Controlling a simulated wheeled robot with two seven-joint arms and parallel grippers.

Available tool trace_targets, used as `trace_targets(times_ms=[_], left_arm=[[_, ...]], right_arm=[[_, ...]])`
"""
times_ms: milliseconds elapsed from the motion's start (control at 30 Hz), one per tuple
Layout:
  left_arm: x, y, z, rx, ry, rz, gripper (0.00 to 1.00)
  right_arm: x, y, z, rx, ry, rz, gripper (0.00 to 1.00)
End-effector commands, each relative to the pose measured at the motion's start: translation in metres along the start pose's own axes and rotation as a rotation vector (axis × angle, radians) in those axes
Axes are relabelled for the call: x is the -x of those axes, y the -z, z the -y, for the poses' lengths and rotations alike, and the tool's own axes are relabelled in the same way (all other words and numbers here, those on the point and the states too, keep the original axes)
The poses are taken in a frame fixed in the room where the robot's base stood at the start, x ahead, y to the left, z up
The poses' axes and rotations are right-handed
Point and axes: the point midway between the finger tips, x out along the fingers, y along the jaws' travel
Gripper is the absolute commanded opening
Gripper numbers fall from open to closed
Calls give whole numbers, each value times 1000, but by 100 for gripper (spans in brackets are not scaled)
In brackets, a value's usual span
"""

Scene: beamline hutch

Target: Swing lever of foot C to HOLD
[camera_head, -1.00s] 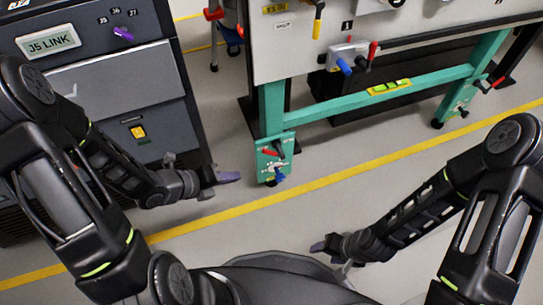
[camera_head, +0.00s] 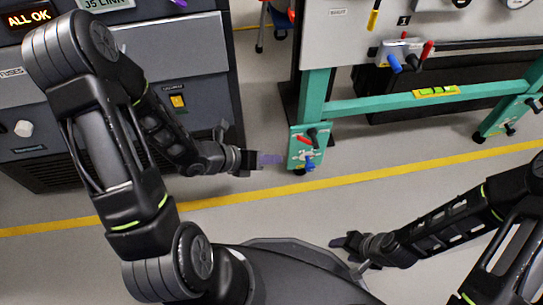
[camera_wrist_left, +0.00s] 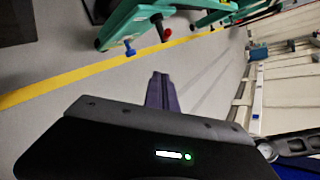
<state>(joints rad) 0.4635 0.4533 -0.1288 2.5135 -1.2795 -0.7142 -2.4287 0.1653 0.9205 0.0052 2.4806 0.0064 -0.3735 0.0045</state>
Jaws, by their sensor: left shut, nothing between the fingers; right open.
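The near foot (camera_head: 294,151) of the teal frame carries a red handle (camera_head: 302,139), a black handle (camera_head: 316,134) and a blue handle (camera_head: 309,163). I cannot read its letter or lever marks. My left gripper (camera_head: 279,159) is shut and empty, its purple fingers pointing right, just left of this foot; contact cannot be told. In the left wrist view the shut fingers (camera_wrist_left: 160,80) point toward the floor below the blue knob (camera_wrist_left: 129,47) and red knob (camera_wrist_left: 166,35). My right gripper (camera_head: 338,243) is open and empty, low over the floor.
A second foot (camera_head: 507,127) is at the far right of the frame. A teal crossbar (camera_head: 400,104) joins the legs. A yellow line (camera_head: 370,173) crosses the otherwise clear floor.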

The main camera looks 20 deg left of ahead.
Motion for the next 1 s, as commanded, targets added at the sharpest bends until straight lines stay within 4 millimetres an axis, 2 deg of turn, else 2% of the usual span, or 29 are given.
trace_targets(times_ms=[300,400,500,600,1000], left_arm=[[-65,4,-2,0,3,-3,0],[-82,0,0,-1,3,0,0],[-81,-22,0,-3,0,5,0],[-84,-32,0,0,0,3,0],[-86,-39,0,1,0,0,0]], right_arm=[[-28,2,-9,-1,0,-13,55],[-33,3,-10,-2,0,-15,55],[-28,3,-8,-2,0,-15,55],[-28,3,-8,-1,0,-15,55],[-28,3,-8,-1,0,-14,55]])
